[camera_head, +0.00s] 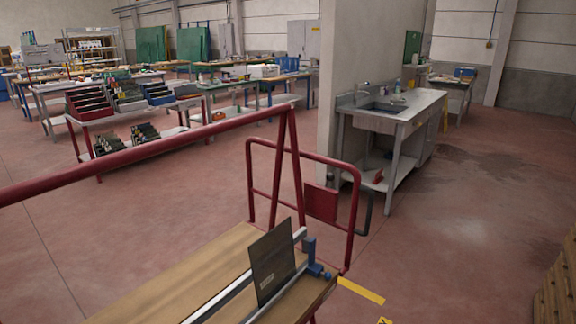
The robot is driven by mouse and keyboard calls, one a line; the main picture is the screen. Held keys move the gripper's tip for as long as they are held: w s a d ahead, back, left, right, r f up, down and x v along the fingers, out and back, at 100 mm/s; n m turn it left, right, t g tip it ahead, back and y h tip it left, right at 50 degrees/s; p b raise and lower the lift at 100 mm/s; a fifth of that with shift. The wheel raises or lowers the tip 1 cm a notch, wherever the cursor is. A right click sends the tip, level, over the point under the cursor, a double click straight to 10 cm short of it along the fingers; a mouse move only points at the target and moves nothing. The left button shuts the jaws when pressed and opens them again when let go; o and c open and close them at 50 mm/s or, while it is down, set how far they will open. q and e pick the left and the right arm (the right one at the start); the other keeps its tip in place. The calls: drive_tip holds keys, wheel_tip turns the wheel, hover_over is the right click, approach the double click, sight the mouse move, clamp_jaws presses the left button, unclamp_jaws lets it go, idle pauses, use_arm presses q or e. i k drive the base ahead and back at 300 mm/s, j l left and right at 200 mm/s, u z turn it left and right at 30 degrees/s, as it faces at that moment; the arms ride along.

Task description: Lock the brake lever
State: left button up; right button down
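A cart with a red tube frame (150,150) and a wooden deck (185,275) stands close in front of me. A dark bent bar (366,212) hangs beside the red end rail (352,205) at the cart's far right; it may be the brake lever, but I cannot tell its lock position. A red plate (321,203) is on the end frame. A blue clamp-like part (312,258) sits at the end of the pale rails on the deck. Neither of my grippers is in view.
A dark pane (272,262) stands upright on the deck between the rails. A steel sink bench (398,112) stands beyond the cart by a wall end (365,60). Workbenches with red and blue bins (90,103) are at the back left.

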sight(330, 178)
drive_tip(key=i+l+u, duration=0.55)
drive_tip(key=i+l, duration=0.15)
drive_tip(key=i, duration=0.1)
